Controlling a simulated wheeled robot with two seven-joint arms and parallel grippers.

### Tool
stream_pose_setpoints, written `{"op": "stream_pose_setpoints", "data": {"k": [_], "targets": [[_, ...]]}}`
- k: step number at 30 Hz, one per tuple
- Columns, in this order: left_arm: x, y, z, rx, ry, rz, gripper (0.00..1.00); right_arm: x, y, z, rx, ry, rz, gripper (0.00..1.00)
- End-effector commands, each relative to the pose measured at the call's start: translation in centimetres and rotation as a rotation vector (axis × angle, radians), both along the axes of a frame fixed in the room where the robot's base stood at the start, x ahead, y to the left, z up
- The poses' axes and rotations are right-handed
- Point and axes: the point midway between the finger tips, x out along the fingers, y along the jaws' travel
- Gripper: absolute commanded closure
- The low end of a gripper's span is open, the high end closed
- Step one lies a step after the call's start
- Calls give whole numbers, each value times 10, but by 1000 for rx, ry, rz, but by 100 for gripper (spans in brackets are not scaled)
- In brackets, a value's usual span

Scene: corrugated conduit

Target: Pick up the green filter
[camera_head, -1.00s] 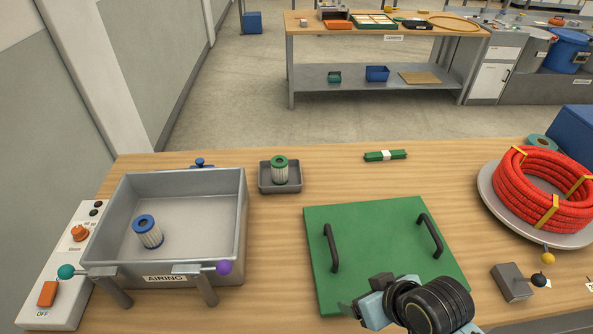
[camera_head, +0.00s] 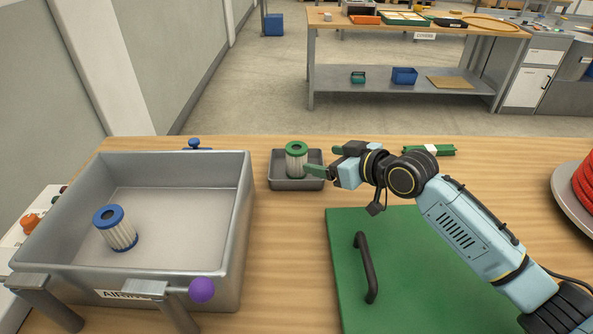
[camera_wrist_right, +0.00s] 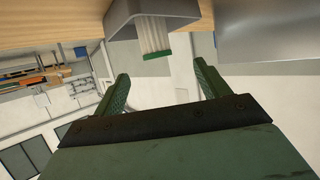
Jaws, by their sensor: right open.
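The green filter (camera_head: 297,160), white and pleated with a green ring cap, stands upright in a small grey tray (camera_head: 286,184). My right gripper (camera_head: 312,170) reaches in from the right, its fingers at the filter's right side in the head view. In the right wrist view the green fingers of the gripper (camera_wrist_right: 160,82) are spread wide. The filter (camera_wrist_right: 155,38) shows ahead of them, roughly between their tips, with the tray (camera_wrist_right: 172,20) around its base. Nothing is between the fingers. My left gripper is not in view.
A large grey bin (camera_head: 240,215) labelled AIRING stands at the left, holding a blue-capped filter (camera_head: 115,229). A green lid (camera_head: 410,270) with a black handle (camera_head: 366,268) lies below my right arm. A green bundle (camera_head: 440,150) lies behind the arm. Red conduit (camera_head: 585,187) is at the right edge.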

Motion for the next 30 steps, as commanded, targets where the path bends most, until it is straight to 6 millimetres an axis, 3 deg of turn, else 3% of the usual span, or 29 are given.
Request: {"op": "stream_pose_setpoints", "data": {"k": [5,15,25,30], "targets": [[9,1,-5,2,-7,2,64,11,6,-6,5,-7,-1,25],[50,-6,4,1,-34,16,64,48,42,-28,4,-6,-1,25],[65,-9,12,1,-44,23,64,61,54,-35,2,-6,-1,25],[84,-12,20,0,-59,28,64,73,62,-42,2,-6,-1,25]]}}
